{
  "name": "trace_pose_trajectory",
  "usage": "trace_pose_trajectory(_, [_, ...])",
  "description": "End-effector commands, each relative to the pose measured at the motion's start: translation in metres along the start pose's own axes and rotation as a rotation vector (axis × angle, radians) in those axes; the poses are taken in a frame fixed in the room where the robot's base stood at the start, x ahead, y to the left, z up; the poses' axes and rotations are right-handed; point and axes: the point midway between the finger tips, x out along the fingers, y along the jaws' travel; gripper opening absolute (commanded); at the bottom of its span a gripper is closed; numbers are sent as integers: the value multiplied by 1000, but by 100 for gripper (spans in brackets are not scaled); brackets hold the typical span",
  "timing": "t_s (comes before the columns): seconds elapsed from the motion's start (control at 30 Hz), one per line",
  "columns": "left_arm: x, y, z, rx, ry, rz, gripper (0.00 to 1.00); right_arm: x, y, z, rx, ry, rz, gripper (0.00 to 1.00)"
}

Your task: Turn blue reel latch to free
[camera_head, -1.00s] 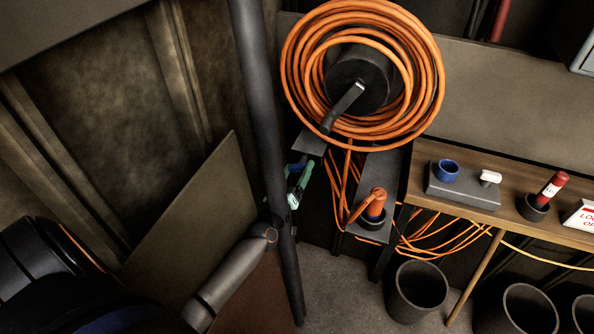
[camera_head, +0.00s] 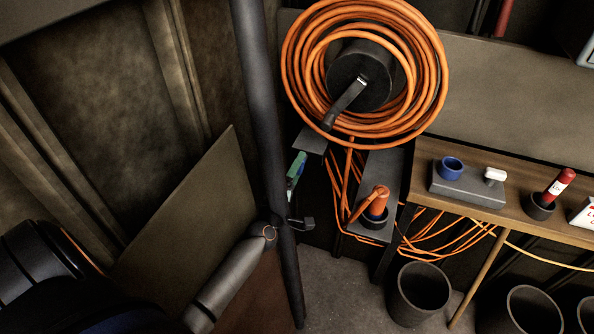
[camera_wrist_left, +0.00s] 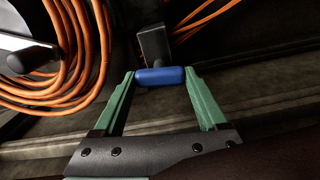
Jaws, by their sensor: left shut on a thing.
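The blue reel latch (camera_wrist_left: 160,76) shows in the left wrist view as a short blue bar at the end of a dark grey block, below the orange cable reel. It lies between the green fingertips of my left gripper (camera_wrist_left: 159,82), which is shut on it. In the head view my left gripper (camera_head: 296,170) is partly hidden behind the dark post, with one green finger showing below the reel (camera_head: 360,80). Most of the latch is hidden there. My right gripper is in neither view.
A dark crank handle (camera_head: 345,104) sticks out from the reel. An orange plug (camera_head: 376,203) stands on a grey bracket right of my gripper. A black bin (camera_head: 418,290) stands below.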

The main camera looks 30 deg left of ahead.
Motion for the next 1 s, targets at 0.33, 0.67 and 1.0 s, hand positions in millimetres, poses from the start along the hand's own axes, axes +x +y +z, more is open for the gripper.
trace_pose_trajectory(0.33, [0, -2, 0, -144, 0, -2, 19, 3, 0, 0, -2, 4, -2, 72])
trace_pose_trajectory(0.67, [0, -1, 0, -174, 1, -2, 19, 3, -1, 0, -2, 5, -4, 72])
trace_pose_trajectory(1.0, [0, -1, 0, -173, 1, -2, 86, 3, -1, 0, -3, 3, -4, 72])
